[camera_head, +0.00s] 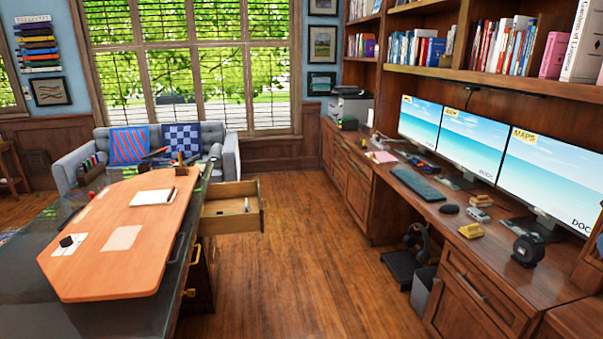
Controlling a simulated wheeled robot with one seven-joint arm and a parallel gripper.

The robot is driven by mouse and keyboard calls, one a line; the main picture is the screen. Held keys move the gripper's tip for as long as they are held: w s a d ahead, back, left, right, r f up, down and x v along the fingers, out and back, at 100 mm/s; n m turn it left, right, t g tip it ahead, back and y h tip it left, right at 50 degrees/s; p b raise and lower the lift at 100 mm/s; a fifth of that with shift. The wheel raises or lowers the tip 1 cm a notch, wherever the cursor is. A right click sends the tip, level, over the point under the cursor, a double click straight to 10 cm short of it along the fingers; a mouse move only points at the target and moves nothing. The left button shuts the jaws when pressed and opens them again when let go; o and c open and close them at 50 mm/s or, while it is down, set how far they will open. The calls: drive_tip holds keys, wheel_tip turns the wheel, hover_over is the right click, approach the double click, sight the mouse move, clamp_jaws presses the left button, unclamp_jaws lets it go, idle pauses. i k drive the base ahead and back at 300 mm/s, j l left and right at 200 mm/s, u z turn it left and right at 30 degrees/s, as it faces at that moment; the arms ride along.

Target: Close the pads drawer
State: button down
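A wooden drawer (251,220) stands pulled out from the right side of the dark-topped desk (60,284) at the left. It is the only drawer seen open, and I cannot read any label on it. My gripper is not in view.
An orange-wood panel (150,265) with a notepad (153,196) lies on the desk. A grey sofa (230,157) stands behind. Bare wood floor (310,270) lies between the drawer and the right-hand counter (400,207) with its monitors. A dark floor box (401,270) sits by the counter.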

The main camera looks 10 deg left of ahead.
sight(229, 197)
drive_tip(key=i+u, duration=0.5)
drive_tip(key=i, duration=1.25)
drive_tip(key=i+l, duration=0.15)
drive_tip(key=i, duration=0.35)
drive_tip(key=i+l+u, duration=0.1)
drive_tip(key=i, duration=0.45)
drive_tip(key=i+l, duration=0.2)
drive_tip(key=i, duration=0.3)
drive_tip(key=j+u, duration=0.05)
